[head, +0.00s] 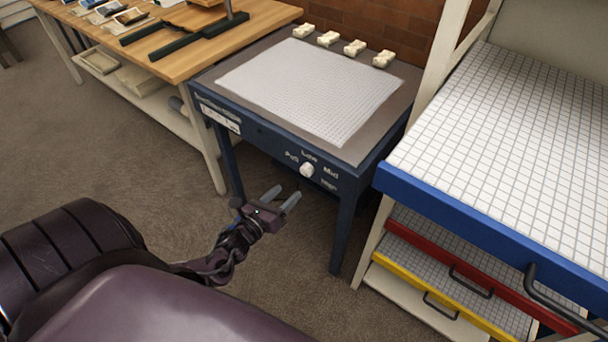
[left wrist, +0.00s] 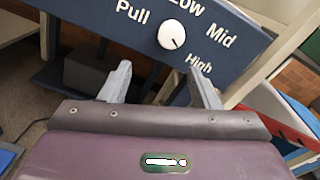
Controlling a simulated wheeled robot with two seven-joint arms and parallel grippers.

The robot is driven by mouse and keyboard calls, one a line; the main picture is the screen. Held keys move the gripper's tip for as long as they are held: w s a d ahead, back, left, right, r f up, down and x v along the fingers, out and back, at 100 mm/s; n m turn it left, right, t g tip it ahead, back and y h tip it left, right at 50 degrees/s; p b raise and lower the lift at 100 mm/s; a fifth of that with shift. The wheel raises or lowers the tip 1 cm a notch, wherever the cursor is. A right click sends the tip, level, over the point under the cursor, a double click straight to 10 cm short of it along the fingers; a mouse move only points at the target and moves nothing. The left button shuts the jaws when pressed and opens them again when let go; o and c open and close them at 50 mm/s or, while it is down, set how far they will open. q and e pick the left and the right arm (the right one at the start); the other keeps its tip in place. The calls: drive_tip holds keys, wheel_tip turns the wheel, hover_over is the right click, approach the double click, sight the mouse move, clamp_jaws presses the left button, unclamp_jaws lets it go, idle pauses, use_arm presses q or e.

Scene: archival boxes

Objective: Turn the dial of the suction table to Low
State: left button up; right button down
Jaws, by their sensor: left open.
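The suction table (head: 258,125) is a dark blue table with a white gridded top. Its dial (head: 307,170) is a round white knob on the front panel, with the labels Low above it, Mid and High to its right, and what reads as Pull to its left. In the left wrist view the dial (left wrist: 171,35) shows a small dark mark towards its lower right, on the High side. My left gripper (head: 283,195) is open and empty, in front of and slightly below the dial, apart from it. The dial lies beyond the fingertips. My right gripper is out of view.
A wooden workbench (head: 190,38) stands at the left. A rack with a blue-edged gridded shelf (head: 500,150) and red and yellow drawers stands close at the right. Several small cream blocks (head: 355,47) lie along the table's back edge. Open carpet lies in front.

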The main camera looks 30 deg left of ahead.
sight(305, 173)
use_arm(q)
drive_tip(key=shift+m+t, duration=0.3)
drive_tip(key=shift+m, duration=0.4)
drive_tip(key=w, duration=0.2)
drive_tip(key=w+r, duration=0.1)
drive_tip(key=w, duration=0.1)
drive_tip(key=w+d, duration=0.1)
drive_tip(key=w, duration=0.1)
drive_tip(key=shift+w+r, duration=0.35)
drive_tip(key=shift+r, duration=0.05)
drive_tip(key=shift+w, duration=0.5)
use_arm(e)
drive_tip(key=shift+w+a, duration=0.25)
use_arm(q)
drive_tip(key=c, duration=1)
